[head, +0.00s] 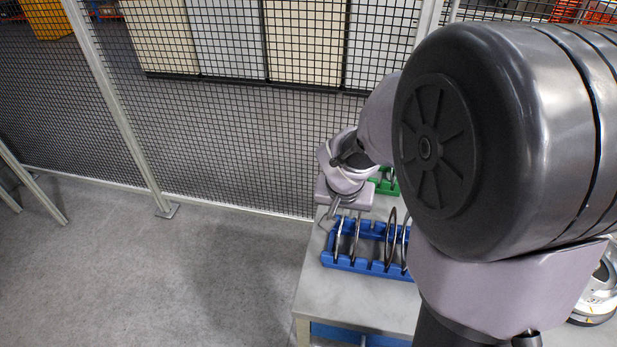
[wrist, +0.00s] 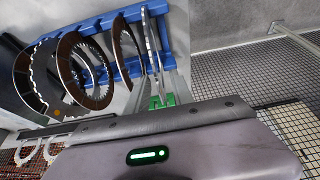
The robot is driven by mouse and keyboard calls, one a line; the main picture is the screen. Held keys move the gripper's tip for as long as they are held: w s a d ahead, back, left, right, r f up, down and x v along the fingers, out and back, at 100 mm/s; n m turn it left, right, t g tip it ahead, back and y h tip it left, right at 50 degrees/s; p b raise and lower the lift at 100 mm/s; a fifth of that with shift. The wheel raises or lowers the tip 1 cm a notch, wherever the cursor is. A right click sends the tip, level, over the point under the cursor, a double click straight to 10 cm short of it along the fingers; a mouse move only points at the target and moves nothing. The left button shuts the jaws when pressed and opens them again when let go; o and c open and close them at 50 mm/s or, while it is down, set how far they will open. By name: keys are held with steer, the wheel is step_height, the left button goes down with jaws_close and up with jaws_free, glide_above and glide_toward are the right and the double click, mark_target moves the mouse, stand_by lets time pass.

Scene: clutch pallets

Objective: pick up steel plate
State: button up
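A blue rack (head: 345,265) on the table holds several thin ring-shaped plates standing upright. A light grey steel plate (head: 339,238) stands at its left end; in the wrist view a silvery plate (wrist: 152,45) shows nearly edge-on beside darker, brown-faced toothed rings (wrist: 85,70). My gripper (head: 333,209) is at the upper edge of the leftmost plate, over the rack's left end. In the wrist view its housing fills the bottom, and the fingertips are not clear against the plate and green parts. I cannot tell whether it is open or touching the plate.
A green rack (head: 384,181) stands behind the blue one, partly hidden by my arm. A mesh fence (head: 240,130) runs behind the grey table (head: 345,300). The floor to the left is clear. My large arm link hides the right of the table.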

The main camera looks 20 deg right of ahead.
jaws_close()
stand_by(1.4)
